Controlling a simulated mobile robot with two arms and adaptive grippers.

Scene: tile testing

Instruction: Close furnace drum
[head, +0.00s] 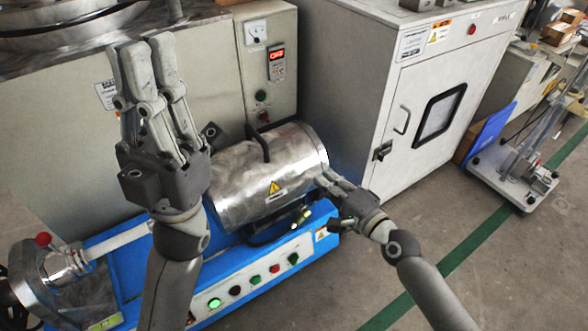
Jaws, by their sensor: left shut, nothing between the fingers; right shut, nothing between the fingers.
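The furnace drum (255,187) is a silver metal cylinder lying on a blue base unit (240,290). It has a black handle on top and a yellow warning label on its front. I cannot tell whether its upper shell meets the lower part, as the seam side is partly hidden. My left gripper (150,60) is shut and empty, fingers pointing up, in front of the cabinet and left of the drum. Its wrist hides the drum's left end. My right gripper (327,180) is shut and empty at the drum's lower right end; I cannot tell if it touches.
A control panel (268,65) with a gauge and a red display stands behind the drum. A white cabinet (400,100) with a small window is to the right. Buttons line the base's front. A metal flange fitting (45,270) with a red knob is at left.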

